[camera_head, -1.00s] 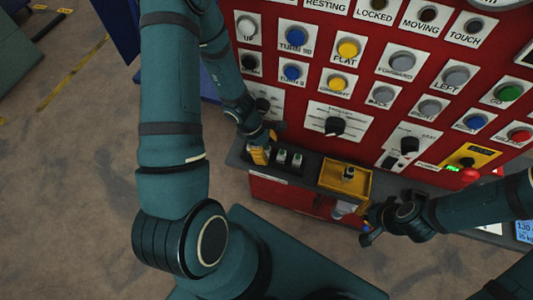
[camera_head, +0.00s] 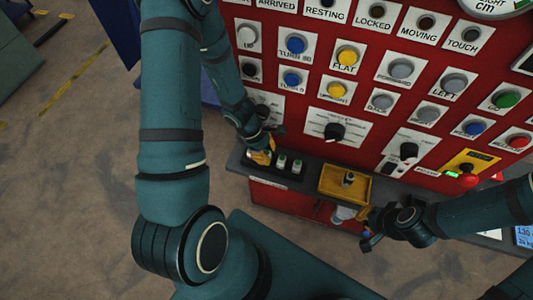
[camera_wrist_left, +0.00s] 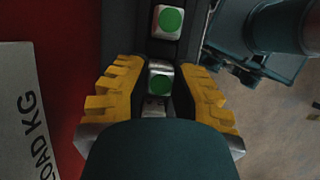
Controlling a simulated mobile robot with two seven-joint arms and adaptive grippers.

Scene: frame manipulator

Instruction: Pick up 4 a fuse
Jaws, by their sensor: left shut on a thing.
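My left gripper (camera_head: 262,157) has yellow fingers and is at the left end of the dark ledge below the red panel. In the left wrist view its fingers (camera_wrist_left: 160,92) are on both sides of a green-topped fuse (camera_wrist_left: 160,84), and it is shut on this fuse. Another green-topped fuse (camera_wrist_left: 170,20) stands just beyond. In the head view two fuses (camera_head: 281,161) (camera_head: 297,166) stand in a row right of the left gripper; the held one is mostly hidden by the fingers. My right gripper (camera_head: 368,228) is below the yellow tray, its jaw state unclear.
A yellow tray (camera_head: 329,178) on the ledge holds a small dark upright piece (camera_head: 348,179). The red panel (camera_head: 305,105) with buttons and knobs rises behind the ledge. A red knob (camera_head: 467,179) is farther right. Bare floor (camera_head: 70,210) lies at left.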

